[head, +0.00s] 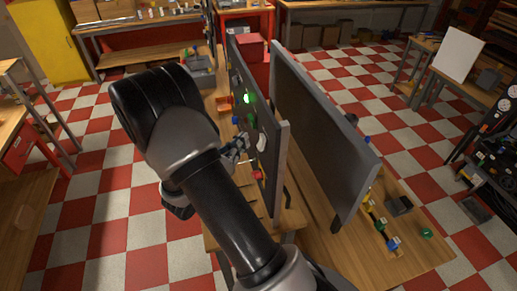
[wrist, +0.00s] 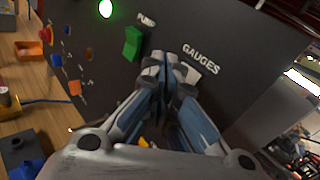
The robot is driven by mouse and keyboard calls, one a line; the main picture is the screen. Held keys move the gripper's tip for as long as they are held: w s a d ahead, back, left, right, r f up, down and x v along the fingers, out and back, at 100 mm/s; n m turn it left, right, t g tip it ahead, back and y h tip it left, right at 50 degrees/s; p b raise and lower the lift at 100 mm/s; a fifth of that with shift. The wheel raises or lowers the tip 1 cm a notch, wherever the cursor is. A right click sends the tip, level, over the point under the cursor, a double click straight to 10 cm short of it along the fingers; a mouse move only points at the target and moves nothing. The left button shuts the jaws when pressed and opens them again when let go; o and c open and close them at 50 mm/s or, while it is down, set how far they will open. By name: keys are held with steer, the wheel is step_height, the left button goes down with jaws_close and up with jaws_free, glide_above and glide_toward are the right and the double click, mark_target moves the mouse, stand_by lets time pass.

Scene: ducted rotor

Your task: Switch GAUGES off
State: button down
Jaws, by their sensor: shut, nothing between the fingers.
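The GAUGES label (wrist: 201,60) is on the dark upright panel in the wrist view. A pale switch, mostly hidden by my fingertips, seems to sit just below that label. In the head view a white rocker switch (head: 262,142) shows on the panel face. My gripper (wrist: 167,70) is shut and empty, its fingertips at or very near the panel under the label; I cannot tell whether they touch the switch. In the head view my gripper (head: 240,148) is beside the panel, left of the white switch. The switch's on or off position is hidden.
A green PUMP switch (wrist: 132,43) is close to the left of my fingers. A lit green lamp (wrist: 106,8) is farther left. Small coloured controls line the panel's left part. A second grey panel (head: 315,130) stands behind on the bench.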

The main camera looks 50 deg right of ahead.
mark_target(261, 142)
steer(key=shift+s+d+f, duration=0.35)
steer(key=shift+s+d, duration=0.1)
steer(key=shift+d, duration=0.25)
steer(key=shift+d+b, duration=0.1)
steer(key=shift+b, duration=0.2)
stand_by(0.8)
steer(key=shift+s+d+f, duration=0.2)
steer(key=shift+d, duration=0.05)
steer(key=shift+s+d+f+b, duration=0.2)
steer(key=shift+d+b, duration=0.15)
stand_by(0.7)
steer(key=shift+s+d+f, duration=0.15)
steer(key=shift+s+f, duration=0.15)
steer(key=shift+s, duration=0.05)
stand_by(0.8)
steer(key=shift+w+a+r, duration=0.55)
